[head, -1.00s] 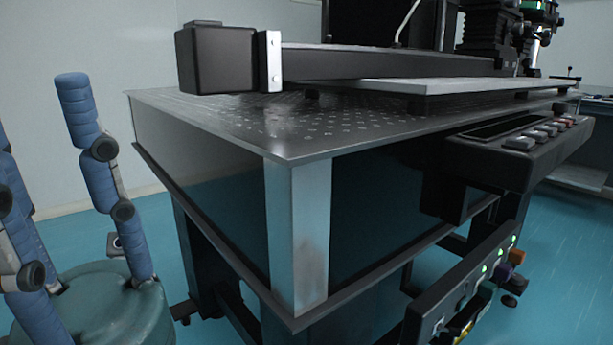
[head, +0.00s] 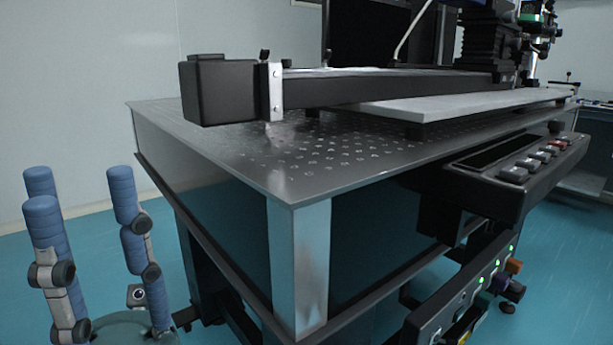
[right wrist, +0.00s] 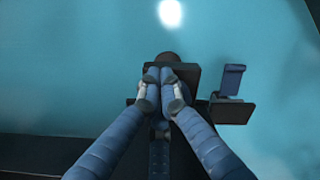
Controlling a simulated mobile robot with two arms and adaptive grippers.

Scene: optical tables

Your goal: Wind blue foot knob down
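My left gripper (head: 88,205) stands at the lower left of the head view, its blue segmented fingers pointing up and spread apart with nothing between them. In the right wrist view, the blue fingers of my right gripper (right wrist: 163,82) come in from below and draw together at the tips over a dark block. Whether anything is held between them is hidden. A blue upright piece (right wrist: 231,80) rises from a dark plate (right wrist: 230,111) just right of the fingertips, apart from them. I cannot tell whether it is the blue foot knob. My right gripper is out of the head view.
The optical table (head: 235,160) fills the middle, with its sharp near corner toward me. A control box (head: 520,175) juts from its right side. Below hangs a panel (head: 440,310) with green lights and orange, purple and yellow knobs. Blue floor (head: 90,250) is open at left.

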